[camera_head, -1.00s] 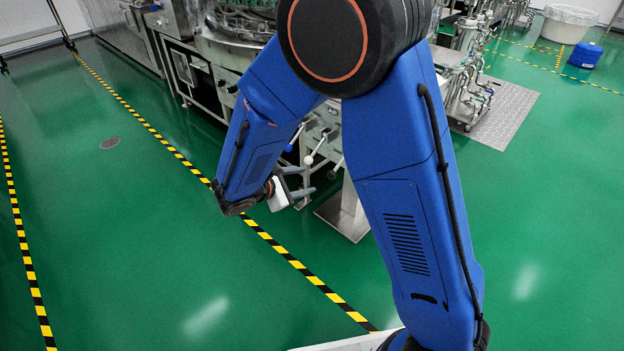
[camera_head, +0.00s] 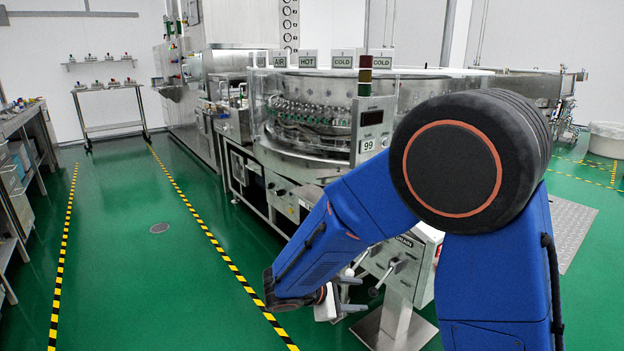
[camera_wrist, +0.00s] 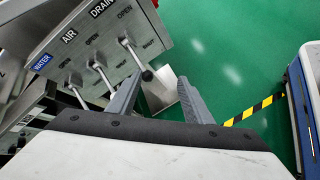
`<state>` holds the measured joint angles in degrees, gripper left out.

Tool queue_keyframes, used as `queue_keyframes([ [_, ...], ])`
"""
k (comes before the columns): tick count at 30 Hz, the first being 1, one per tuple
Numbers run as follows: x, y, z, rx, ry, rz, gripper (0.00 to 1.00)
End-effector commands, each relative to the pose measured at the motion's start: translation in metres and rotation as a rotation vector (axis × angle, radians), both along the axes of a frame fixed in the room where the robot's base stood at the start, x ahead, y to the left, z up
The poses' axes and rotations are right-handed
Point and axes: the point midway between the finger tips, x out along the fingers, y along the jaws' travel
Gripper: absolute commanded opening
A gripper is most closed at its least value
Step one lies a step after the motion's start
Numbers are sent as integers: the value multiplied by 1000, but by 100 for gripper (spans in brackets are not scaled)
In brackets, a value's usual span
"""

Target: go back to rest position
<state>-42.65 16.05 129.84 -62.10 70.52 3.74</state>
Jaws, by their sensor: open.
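My gripper (camera_wrist: 162,98) is open and empty in the wrist view, with its two grey fingers apart. Near its left finger is a steel valve panel (camera_wrist: 85,50) labelled WATER, AIR and DRAIN, with several lever handles. The DRAIN lever (camera_wrist: 136,58) ends close to the left finger; I cannot tell whether they touch. In the head view my gripper (camera_head: 350,296) is small and partly hidden at the end of my bent blue arm, beside the panel's levers (camera_head: 391,270). My arm covers part of the panel and its stand.
The rotary washer (camera_head: 330,120) stands behind my arm. A steel stand (camera_head: 395,330) rises from the floor near my gripper. The green floor (camera_head: 150,290) is clear at left between yellow-black lines. A shelved bench (camera_head: 20,170) stands at far left. A white tub (camera_head: 606,139) is at right.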

Motion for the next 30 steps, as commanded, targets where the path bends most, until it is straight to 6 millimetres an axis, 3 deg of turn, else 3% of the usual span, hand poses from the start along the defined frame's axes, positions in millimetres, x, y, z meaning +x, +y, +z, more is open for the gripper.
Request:
queue_keyframes([
  [1, -6, -16, 10, 39, -8, -47, 46],
  [6, -31, -59, 32, 164, -21, -194, 46],
  [15, -84, -117, 62, 394, -68, -431, 46],
  [21, -121, -143, 78, 553, -116, -576, 46],
  [30, -175, -165, 98, 800, -208, -765, 46],
])
